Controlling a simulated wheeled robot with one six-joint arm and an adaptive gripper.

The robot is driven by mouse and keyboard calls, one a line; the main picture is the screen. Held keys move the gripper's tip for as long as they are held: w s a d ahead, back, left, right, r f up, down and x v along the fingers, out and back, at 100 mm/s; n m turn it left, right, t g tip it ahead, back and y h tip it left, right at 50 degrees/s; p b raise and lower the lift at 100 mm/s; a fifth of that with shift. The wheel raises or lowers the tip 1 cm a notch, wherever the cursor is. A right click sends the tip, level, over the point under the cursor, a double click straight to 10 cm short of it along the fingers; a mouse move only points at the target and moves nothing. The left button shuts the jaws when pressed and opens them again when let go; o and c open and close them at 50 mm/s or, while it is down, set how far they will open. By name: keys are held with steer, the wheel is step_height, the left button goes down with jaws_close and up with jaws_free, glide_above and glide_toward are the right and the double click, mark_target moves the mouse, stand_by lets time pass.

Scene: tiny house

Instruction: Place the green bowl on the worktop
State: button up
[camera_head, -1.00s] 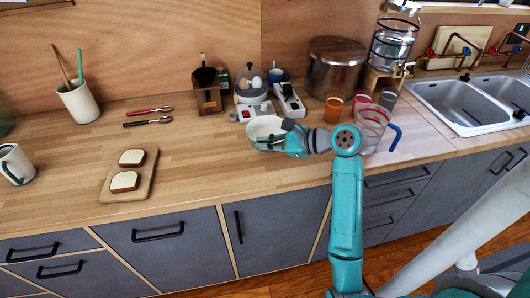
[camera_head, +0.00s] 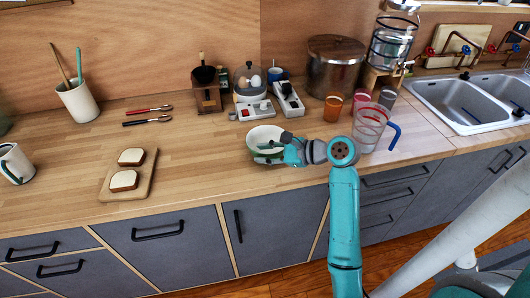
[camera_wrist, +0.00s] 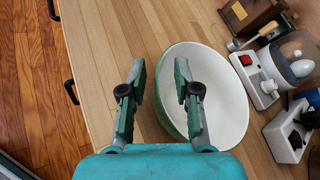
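The green bowl (camera_head: 265,135), white inside and green outside, appears upright on the wooden worktop (camera_head: 205,160) near its front edge. My gripper (camera_head: 261,152) is at the bowl's front side, low over the worktop. In the wrist view the bowl (camera_wrist: 222,100) lies under and right of my gripper (camera_wrist: 159,72). The fingers are spread apart with the bowl's rim between them: one finger is outside the bowl, the other overlaps its white inside. No firm contact with the wall shows. My gripper hides part of the bowl's near side.
Behind the bowl are white power strips (camera_head: 252,111), an egg cooker (camera_head: 251,85) and a grinder (camera_head: 207,92). A glass jug (camera_head: 369,128) and cups stand to the right. A board with bread (camera_head: 128,174) lies left. The worktop between board and bowl is clear.

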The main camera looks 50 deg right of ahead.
steer(key=shift+r, duration=0.15)
steer(key=v, duration=1.2)
steer(key=shift+d, duration=0.1)
stand_by(0.4)
